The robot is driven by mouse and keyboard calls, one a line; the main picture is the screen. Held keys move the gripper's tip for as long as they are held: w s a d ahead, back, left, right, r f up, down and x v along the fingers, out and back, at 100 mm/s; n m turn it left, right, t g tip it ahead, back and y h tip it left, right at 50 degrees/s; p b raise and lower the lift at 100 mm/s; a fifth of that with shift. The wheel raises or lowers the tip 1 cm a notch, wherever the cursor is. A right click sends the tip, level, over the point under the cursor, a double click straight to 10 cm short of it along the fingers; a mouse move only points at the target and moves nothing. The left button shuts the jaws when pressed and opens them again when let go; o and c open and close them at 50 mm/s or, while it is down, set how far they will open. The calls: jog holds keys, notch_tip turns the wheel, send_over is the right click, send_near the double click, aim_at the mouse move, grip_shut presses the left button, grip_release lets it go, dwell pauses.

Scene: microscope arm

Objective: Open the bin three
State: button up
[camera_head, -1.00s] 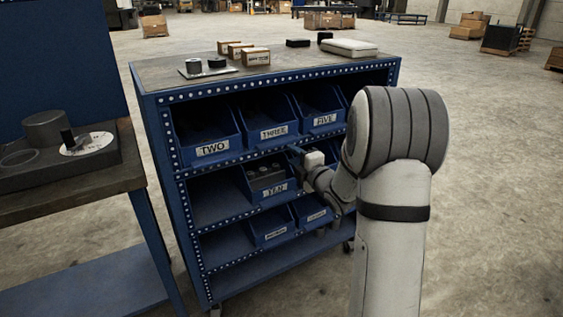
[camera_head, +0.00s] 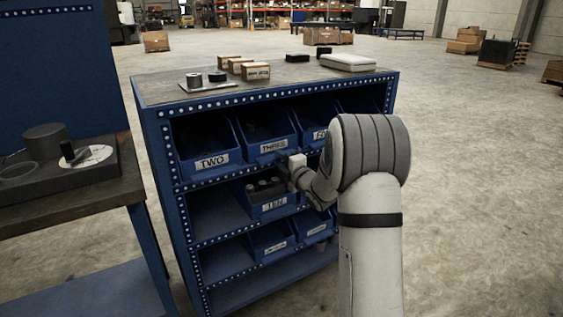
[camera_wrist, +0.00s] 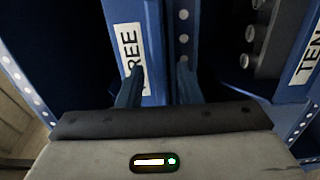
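Bin three (camera_head: 264,138) is a blue bin on the top row of the shelf unit, with a white label on its front. In the wrist view, part of its label (camera_wrist: 128,52) shows sideways. My gripper (camera_head: 284,158) is just below and right of that label in the head view. One finger overlaps the label area and the other overlaps the dotted shelf rail. I cannot tell whether they touch the bin.
Bin two (camera_head: 205,150) sits to the left, and another bin (camera_head: 315,130) to the right is partly hidden by my arm. Small boxes (camera_head: 250,71) stand on the shelf top. A side table (camera_head: 70,200) is at left.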

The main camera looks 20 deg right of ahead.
grip_shut()
dwell(0.4)
jog(key=shift+s+d+f, duration=0.1)
jog(key=shift+s+f, duration=0.05)
jog(key=shift+s, duration=0.15)
jog(key=b+v, duration=0.7)
jog(key=v, duration=0.8)
jog(key=shift+s, duration=0.25)
jog(key=shift+d, duration=0.1)
jog(key=shift+o, duration=0.5)
grip_release()
